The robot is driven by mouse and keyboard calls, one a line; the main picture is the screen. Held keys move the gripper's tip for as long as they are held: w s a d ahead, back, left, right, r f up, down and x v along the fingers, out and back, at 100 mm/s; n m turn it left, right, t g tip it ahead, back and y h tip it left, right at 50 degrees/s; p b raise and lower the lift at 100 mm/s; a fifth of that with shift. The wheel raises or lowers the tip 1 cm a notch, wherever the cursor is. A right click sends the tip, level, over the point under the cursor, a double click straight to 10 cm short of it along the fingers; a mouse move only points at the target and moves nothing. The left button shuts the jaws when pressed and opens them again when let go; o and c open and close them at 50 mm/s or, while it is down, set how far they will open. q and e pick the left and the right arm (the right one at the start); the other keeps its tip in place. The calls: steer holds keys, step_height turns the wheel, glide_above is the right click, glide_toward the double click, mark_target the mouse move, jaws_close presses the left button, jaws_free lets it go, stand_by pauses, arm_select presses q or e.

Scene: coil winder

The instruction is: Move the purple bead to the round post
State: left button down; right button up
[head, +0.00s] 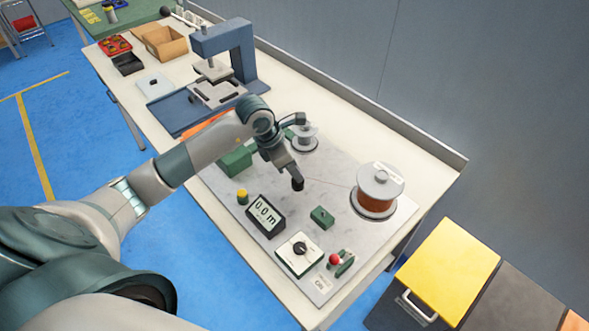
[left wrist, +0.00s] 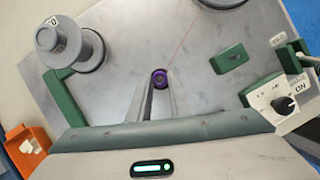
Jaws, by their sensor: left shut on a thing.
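The purple bead (left wrist: 159,79) shows in the left wrist view as a small ring with a dark centre, between the tips of my left gripper (left wrist: 159,82). The gripper is shut on it. In the head view my left gripper (head: 297,183) points down over the middle of the grey winder plate (head: 270,255), and the bead cannot be made out there. A thin reddish wire (left wrist: 185,37) runs from near the bead toward the large copper spool (head: 376,205). I cannot tell which part is the round post. My right gripper is not in view.
A small pale spool (head: 304,140) stands behind the gripper. A green block (head: 322,216), a 0.0 m display (head: 265,216), a knob box (head: 299,254) and a red-ball lever (head: 336,260) stand on the plate nearer the front. A blue press (head: 228,50) stands farther back.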

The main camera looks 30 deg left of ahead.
arm_select(q)
steer(key=shift+f+b, duration=0.55)
steer(key=shift+f, duration=0.15)
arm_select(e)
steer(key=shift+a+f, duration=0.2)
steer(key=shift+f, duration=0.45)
arm_select(q)
steer(key=c, duration=1.5)
jaws_free()
steer(key=shift+c, duration=0.2)
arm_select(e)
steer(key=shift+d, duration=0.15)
arm_select(q)
steer(key=shift+r, duration=0.1)
steer(key=shift+s+a+r, duration=0.1)
steer(key=shift+a+r, duration=0.05)
steer(key=shift+r, duration=0.25)
steer(key=b+v, duration=0.4)
steer(key=v, duration=1.2)
steer(key=shift+r, duration=0.15)
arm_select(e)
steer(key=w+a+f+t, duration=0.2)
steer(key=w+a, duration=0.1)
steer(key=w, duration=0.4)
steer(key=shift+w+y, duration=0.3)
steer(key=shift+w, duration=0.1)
